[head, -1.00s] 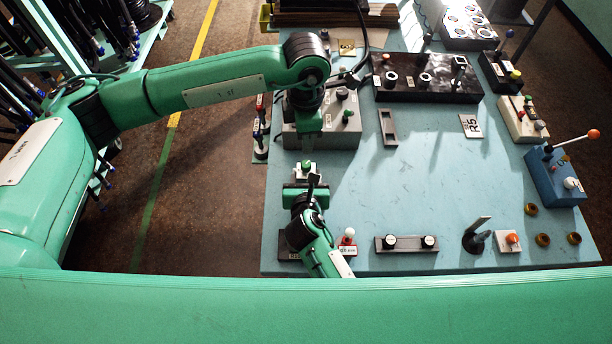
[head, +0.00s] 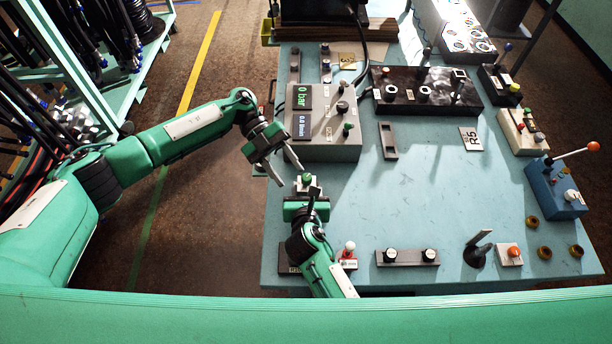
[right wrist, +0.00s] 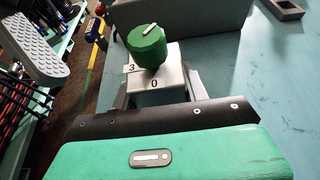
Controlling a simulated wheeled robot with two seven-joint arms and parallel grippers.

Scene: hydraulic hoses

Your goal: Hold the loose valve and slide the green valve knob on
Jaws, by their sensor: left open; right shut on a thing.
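The loose valve (right wrist: 165,82) is a white block marked 3 and 0 in the right wrist view. My right gripper (head: 305,192) is shut on it, low over the table's left part. The green valve knob (right wrist: 147,45) sits on top of the valve, slightly tilted in that view; I cannot tell how deep it is seated. It also shows in the head view (head: 306,178). My left gripper (head: 287,176) is open and empty, just left of the knob and apart from it. One of its grey ridged finger pads (right wrist: 33,48) shows in the right wrist view.
A grey box with displays (head: 325,150) stands just behind the valve. A black valve panel (head: 430,108) lies further back. The table's middle is clear.

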